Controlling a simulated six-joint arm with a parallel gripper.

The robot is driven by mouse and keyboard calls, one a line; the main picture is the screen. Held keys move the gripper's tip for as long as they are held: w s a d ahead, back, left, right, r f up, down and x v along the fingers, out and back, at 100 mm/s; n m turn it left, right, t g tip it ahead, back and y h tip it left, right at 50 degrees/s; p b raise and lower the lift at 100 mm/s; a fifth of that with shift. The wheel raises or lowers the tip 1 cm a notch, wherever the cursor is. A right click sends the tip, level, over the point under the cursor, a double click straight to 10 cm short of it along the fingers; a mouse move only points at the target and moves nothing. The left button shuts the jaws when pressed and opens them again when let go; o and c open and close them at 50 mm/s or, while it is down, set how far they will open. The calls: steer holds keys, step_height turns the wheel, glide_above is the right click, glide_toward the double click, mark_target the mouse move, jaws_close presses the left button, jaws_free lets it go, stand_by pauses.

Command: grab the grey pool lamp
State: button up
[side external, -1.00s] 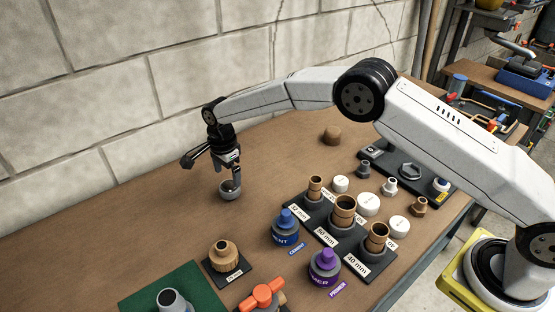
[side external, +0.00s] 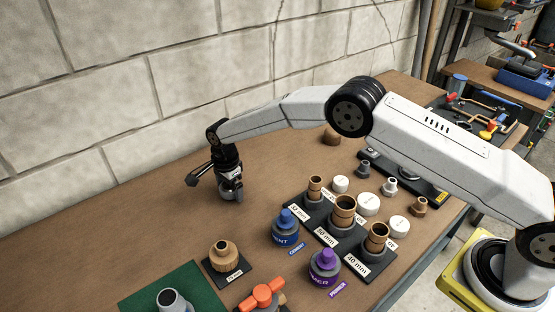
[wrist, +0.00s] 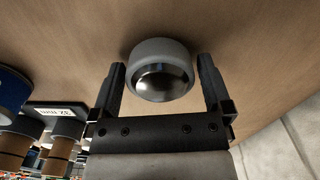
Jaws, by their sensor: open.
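The grey pool lamp (wrist: 160,72) is a short round grey ring with a shiny dark dome, standing on the brown workbench. My gripper (wrist: 160,88) is open, with one finger on each side of the lamp in the wrist view. The fingertips reach about the near half of the lamp, and I cannot tell whether they touch it. In the side view my gripper (side external: 233,194) points down over the lamp (side external: 229,186) and hides most of it.
A blue cement pot (side external: 286,232), a purple primer pot (side external: 324,266) and a dark rack (side external: 318,226) of pipe fittings stand to the right. A tan fitting (side external: 224,255) stands nearer the camera. The block wall (side external: 110,110) runs behind. The bench left of my gripper is clear.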

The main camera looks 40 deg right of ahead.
mark_target(232, 187)
steer(key=shift+c, duration=0.2)
steer(key=c, duration=1)
steer(key=shift+c, duration=0.2)
steer(key=shift+r, duration=0.1)
steer(key=shift+r, duration=1.45)
steer(key=shift+s+d+r, duration=0.1)
steer(key=shift+s+r, duration=0.3)
steer(key=shift+r, duration=0.15)
steer(key=s+d+r, duration=0.3)
steer(key=s+r, duration=0.5)
steer(key=s, duration=0.4)
steer(key=shift+s+d+r, duration=0.15)
steer(key=shift+s+r, duration=0.25)
